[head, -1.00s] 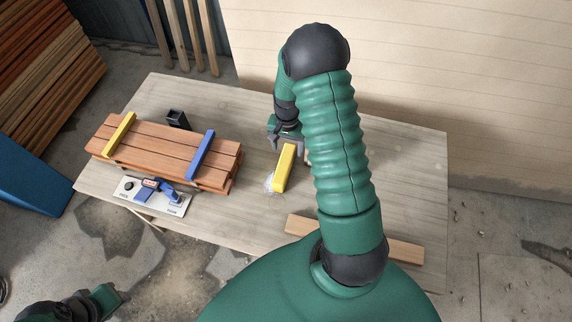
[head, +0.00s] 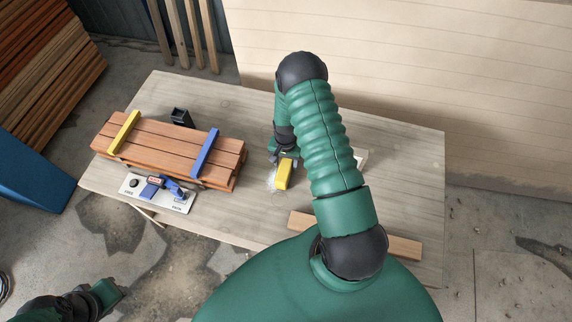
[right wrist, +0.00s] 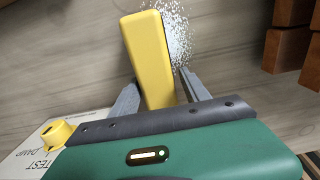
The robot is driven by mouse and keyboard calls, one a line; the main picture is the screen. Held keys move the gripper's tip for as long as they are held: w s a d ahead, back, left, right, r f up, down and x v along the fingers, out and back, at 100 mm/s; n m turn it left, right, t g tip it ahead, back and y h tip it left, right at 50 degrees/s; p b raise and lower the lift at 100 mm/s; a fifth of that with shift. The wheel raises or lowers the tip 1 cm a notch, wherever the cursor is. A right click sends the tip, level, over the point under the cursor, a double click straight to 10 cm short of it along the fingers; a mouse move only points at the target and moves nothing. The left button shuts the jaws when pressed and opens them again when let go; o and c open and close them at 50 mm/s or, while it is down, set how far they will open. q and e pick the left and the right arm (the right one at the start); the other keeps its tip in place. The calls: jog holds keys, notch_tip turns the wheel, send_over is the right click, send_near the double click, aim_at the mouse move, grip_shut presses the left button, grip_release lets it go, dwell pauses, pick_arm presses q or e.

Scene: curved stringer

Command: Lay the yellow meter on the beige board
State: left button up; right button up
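The yellow meter (head: 283,174) lies on the workbench on a patch of white specks (head: 271,184). It also shows in the right wrist view (right wrist: 150,55). My right gripper (head: 285,158) is over its far end, with one finger on each side; a gap shows beside one finger (right wrist: 158,80). A pale board, perhaps the beige board (head: 361,158), is mostly hidden behind my right arm. In the right wrist view, a pale lettered board (right wrist: 35,160) reads "TEST" and "DAMP". My left gripper (head: 108,292) is at the lower left, off the bench; its fingers are unclear.
Stacked brown planks (head: 165,145) with a yellow bar and a blue bar lie on the bench's left. A white panel (head: 150,196) with blue parts is in front, a black holder (head: 181,117) behind. A loose plank (head: 400,246) lies near the front. Bench between stack and meter is clear.

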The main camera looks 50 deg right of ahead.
jog(key=c, duration=0.5)
jog(key=shift+s+d, duration=0.1)
jog(key=shift+d, duration=0.15)
grip_shut()
jog(key=shift+a, duration=0.1)
